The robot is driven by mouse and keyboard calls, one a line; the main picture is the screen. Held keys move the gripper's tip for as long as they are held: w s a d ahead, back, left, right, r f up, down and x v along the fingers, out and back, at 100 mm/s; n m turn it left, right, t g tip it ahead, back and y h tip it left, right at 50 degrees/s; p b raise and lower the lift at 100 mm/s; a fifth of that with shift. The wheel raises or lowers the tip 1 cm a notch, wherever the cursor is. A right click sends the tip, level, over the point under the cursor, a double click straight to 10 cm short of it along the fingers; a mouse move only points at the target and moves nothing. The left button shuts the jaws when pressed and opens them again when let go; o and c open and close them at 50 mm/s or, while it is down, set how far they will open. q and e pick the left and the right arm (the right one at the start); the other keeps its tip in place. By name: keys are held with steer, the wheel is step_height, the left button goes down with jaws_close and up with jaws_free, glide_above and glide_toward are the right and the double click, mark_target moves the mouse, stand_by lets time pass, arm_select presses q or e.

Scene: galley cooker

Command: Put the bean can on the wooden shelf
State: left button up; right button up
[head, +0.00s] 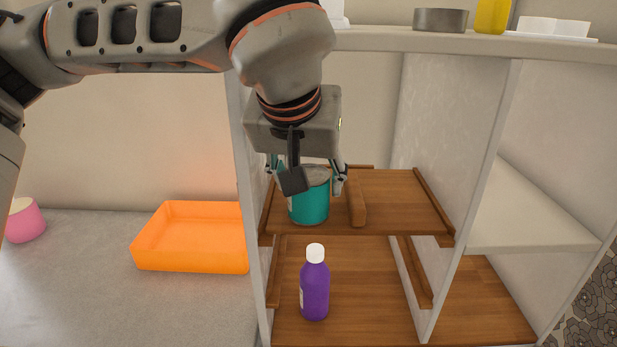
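The bean can appears to be the teal can (310,206) with a grey lid, upright at the left part of the upper wooden shelf (400,204). My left gripper (308,180) points down over it, with one finger on each side of the can. The fingers look close to its sides, but contact is hard to tell. The palm and a dark part of the gripper hide some of the can's top. Whether the can's base rests on the shelf is hard to tell. My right gripper is not in view.
A purple bottle (315,284) with a white cap stands on the lower board. White upright panels flank the shelf. An orange tray (192,238) and a pink cup (25,221) are at left. A pot (440,20) stands on top.

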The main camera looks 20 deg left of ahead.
mark_target(308, 174)
arm_select(q)
steer(key=shift+r, duration=0.15)
steer(key=shift+r, duration=0.25)
steer(key=shift+v, duration=1.2)
steer(key=s+d+b, duration=0.1)
steer(key=s, duration=1.1)
steer(key=shift+b, duration=0.4)
steer(key=shift+s+d, duration=0.15)
